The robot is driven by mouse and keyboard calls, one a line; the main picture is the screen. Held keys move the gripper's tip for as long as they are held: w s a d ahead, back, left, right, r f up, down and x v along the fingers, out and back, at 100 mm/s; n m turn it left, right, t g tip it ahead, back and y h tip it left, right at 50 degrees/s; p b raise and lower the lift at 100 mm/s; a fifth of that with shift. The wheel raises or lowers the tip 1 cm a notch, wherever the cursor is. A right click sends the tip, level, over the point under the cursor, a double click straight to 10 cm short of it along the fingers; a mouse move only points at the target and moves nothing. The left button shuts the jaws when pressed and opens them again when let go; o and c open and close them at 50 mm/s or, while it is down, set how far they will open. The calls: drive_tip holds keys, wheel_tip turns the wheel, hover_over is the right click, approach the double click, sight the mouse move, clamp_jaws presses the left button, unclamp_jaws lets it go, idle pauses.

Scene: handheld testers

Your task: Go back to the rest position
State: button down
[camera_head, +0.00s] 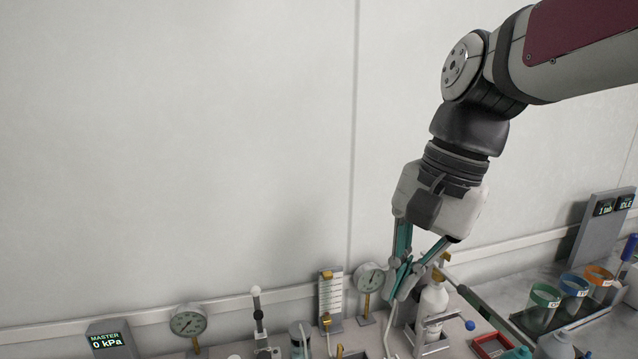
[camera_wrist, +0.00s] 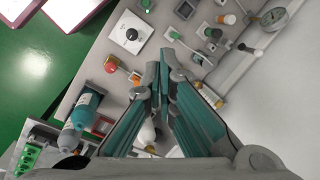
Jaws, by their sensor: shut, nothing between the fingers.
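My gripper (camera_head: 392,296) points down over the back of the bench in the head view, with its teal fingers beside a white bottle (camera_head: 432,300) in a stand. I cannot tell whether the fingers touch the bottle. In the wrist view my gripper (camera_wrist: 160,88) has its fingertips close together with nothing held between them. Part of a white bottle (camera_wrist: 148,132) shows between the fingers there.
The wall is close behind. Gauges (camera_head: 188,321), a second dial (camera_head: 370,279) and a MASTER display reading 0 kPa (camera_head: 105,340) line the bench back. Coloured-rim cups (camera_head: 543,298) stand at right. Teal-labelled bottles (camera_wrist: 86,104) stand left in the wrist view. Space above the bench is clear.

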drive_tip(key=s+d+f+n+t+h+p, duration=0.2)
drive_tip(key=s+d+n+t, duration=0.2)
drive_tip(key=s+d+n, duration=0.3)
drive_tip(key=s+d, duration=0.2)
drive_tip(key=s, duration=0.3)
drive_tip(key=shift+s+d+f+h, duration=0.2)
drive_tip(key=shift+s+f+h, duration=0.05)
drive_tip(key=shift+f+h, duration=0.15)
